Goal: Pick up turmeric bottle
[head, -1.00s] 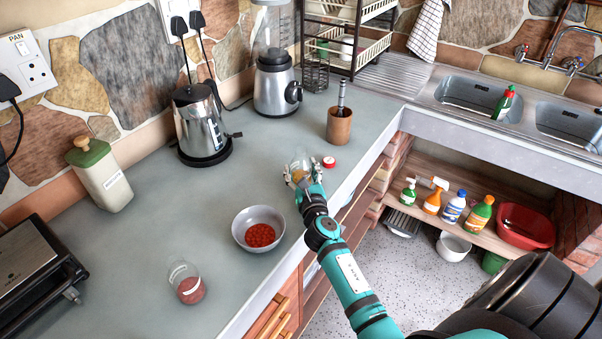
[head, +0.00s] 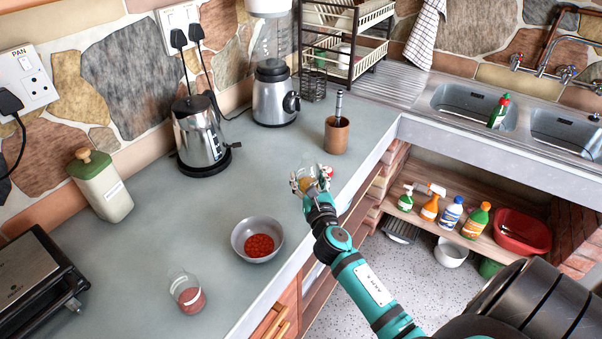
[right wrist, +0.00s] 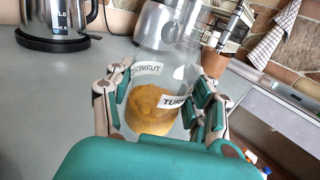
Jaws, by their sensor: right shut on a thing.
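The turmeric bottle (head: 306,184) is a clear jar with yellow-orange powder in its lower part. In the right wrist view the bottle (right wrist: 153,108) stands upright between the fingers, with white labels reading "TURM…". My right gripper (head: 309,187) is shut on it, with fingers on both sides of the jar (right wrist: 158,100). The bottle is over the counter near its front edge. I cannot tell whether its base touches the counter. My left gripper is not in view.
A grey bowl of red food (head: 250,253) and a glass jar with red contents (head: 186,292) stand nearer on the counter. A kettle (head: 202,135), blender (head: 274,95) and brown utensil cup (head: 337,136) stand behind. The counter (head: 240,185) is clear left of the gripper.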

